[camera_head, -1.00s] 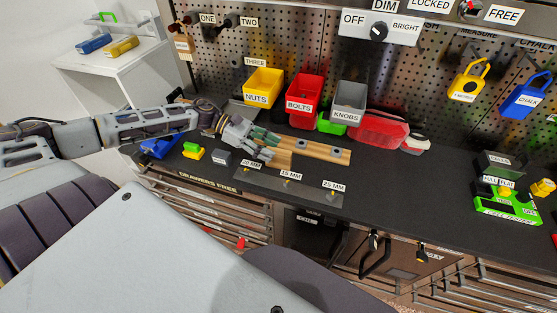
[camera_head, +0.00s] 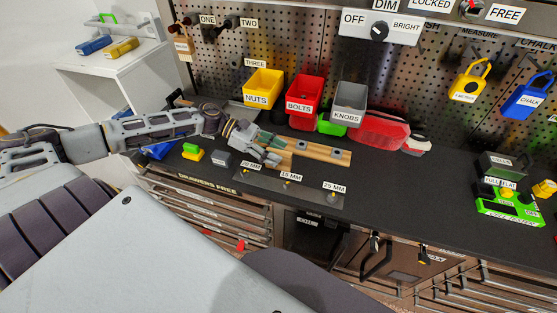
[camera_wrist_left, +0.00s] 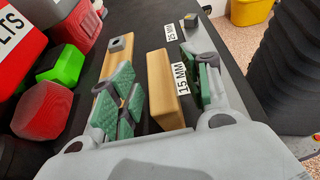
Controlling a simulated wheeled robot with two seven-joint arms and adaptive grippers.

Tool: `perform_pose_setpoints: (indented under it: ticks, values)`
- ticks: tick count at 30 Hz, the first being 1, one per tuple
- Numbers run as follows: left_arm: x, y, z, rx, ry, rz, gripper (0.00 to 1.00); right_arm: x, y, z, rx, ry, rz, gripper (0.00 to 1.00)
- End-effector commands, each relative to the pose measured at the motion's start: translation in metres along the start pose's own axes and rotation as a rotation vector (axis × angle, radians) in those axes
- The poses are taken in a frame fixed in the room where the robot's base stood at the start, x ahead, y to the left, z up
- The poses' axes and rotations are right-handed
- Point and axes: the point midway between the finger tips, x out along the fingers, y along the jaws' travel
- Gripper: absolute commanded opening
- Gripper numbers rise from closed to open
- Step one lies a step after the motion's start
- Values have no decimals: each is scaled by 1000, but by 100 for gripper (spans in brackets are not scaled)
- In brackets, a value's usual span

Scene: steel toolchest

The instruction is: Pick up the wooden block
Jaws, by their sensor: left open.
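The wooden block (camera_wrist_left: 168,90) is a plain light-brown bar lying on the dark worktop. In the wrist view it sits between the green-padded fingers of my left gripper (camera_wrist_left: 165,98), with a gap visible on each side. In the head view my left gripper (camera_head: 268,150) is over the worktop, its fingers hiding part of the block (camera_head: 282,161). The gripper is open and has not closed on the block. My right gripper is not in view.
A wooden rail with grey knobs (camera_head: 322,151) lies close behind the block. A metal strip labelled in millimetres (camera_head: 300,190) lies in front. Yellow (camera_head: 262,84), red (camera_head: 304,92) and grey (camera_head: 349,100) bins hang behind.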

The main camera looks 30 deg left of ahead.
Motion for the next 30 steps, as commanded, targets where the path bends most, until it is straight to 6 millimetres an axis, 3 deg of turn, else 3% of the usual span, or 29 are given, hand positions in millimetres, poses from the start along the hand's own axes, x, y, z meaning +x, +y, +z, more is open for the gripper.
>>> perform_pose_setpoints:
  ticks: [3, 15, 30]
  values:
    - [0, 0, 0, 0, 0, 0, 48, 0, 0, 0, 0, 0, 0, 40]
    - [0, 0, 0, 0, 0, 0, 0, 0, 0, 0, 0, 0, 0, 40]
    - [-4, 0, 8, 0, 1, 0, 0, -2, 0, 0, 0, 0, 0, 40]
